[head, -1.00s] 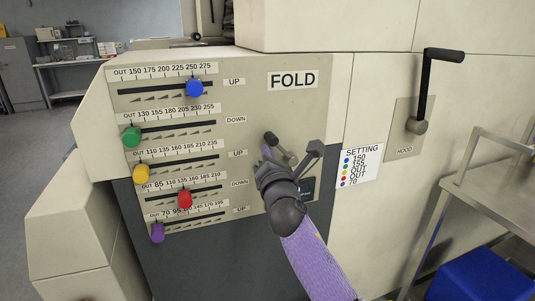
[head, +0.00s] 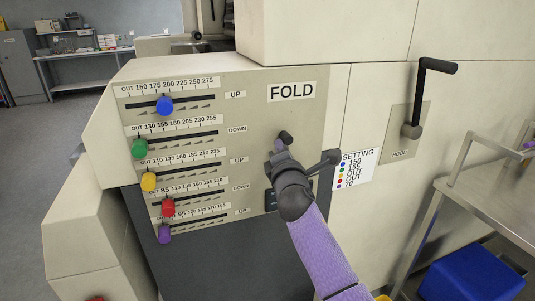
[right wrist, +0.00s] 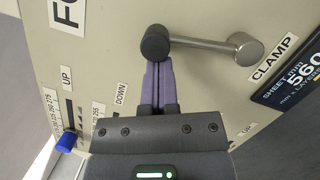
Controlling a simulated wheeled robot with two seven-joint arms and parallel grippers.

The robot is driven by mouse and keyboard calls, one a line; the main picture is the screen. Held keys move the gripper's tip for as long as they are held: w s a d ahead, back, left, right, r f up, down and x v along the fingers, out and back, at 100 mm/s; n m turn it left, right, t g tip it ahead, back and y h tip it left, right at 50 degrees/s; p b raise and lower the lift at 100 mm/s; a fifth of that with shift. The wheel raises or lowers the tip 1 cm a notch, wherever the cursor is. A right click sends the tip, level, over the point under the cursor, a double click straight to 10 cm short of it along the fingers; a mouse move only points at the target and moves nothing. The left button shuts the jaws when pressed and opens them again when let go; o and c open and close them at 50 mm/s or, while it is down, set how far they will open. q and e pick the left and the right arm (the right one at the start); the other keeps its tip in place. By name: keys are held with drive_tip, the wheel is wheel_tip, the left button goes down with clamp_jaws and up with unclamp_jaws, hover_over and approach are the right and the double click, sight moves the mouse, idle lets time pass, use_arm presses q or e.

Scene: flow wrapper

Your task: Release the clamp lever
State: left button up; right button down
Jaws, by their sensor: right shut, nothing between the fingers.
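The clamp lever has a black knob (head: 285,137) on the grey FOLD panel (head: 250,120). In the right wrist view its black knob (right wrist: 155,43) joins a metal rod (right wrist: 200,46) that runs right to a round pivot beside the CLAMP label (right wrist: 273,57). By the panel's lettering, the lever points up from its pivot. My right gripper (head: 281,147) is at the lever; in the right wrist view its purple fingers (right wrist: 153,64) are shut and empty, tips right at the knob's edge. I cannot tell whether they touch. In the head view my gripper hides the pivot. My left gripper is out of view.
Slider knobs in blue (head: 164,105), green (head: 139,148), yellow (head: 148,182), red (head: 168,207) and purple (head: 165,234) sit left of the lever. A setting card (head: 354,171) and hood crank (head: 423,95) are right. A steel cart (head: 500,185) stands far right.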

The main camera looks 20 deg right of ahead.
drive_tip(key=d+m+p, duration=0.1)
drive_tip(key=m, duration=0.1)
drive_tip(key=d+r+m+p, duration=0.1)
drive_tip(key=m+p, duration=0.1)
drive_tip(key=d+m+g+p, duration=0.1)
drive_tip(key=d, duration=0.1)
drive_tip(key=shift+r+m+p, duration=0.35)
drive_tip(key=shift+m+p, duration=0.05)
drive_tip(key=shift+d+f+m+g+p, duration=0.2)
drive_tip(key=shift+d+m+g+p, duration=0.2)
drive_tip(key=shift+d+m+p, duration=0.6)
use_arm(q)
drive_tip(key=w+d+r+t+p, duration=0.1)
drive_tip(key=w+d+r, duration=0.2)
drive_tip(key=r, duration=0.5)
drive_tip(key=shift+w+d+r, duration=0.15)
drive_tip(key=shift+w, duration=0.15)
use_arm(e)
drive_tip(key=shift+w+d+f+m+g, duration=0.1)
drive_tip(key=shift+d+f+m+g, duration=0.25)
drive_tip(key=shift+d+m, duration=0.65)
drive_tip(key=shift+a+f+m, duration=0.1)
drive_tip(key=shift+a+m, duration=0.1)
drive_tip(key=shift+m, duration=0.1)
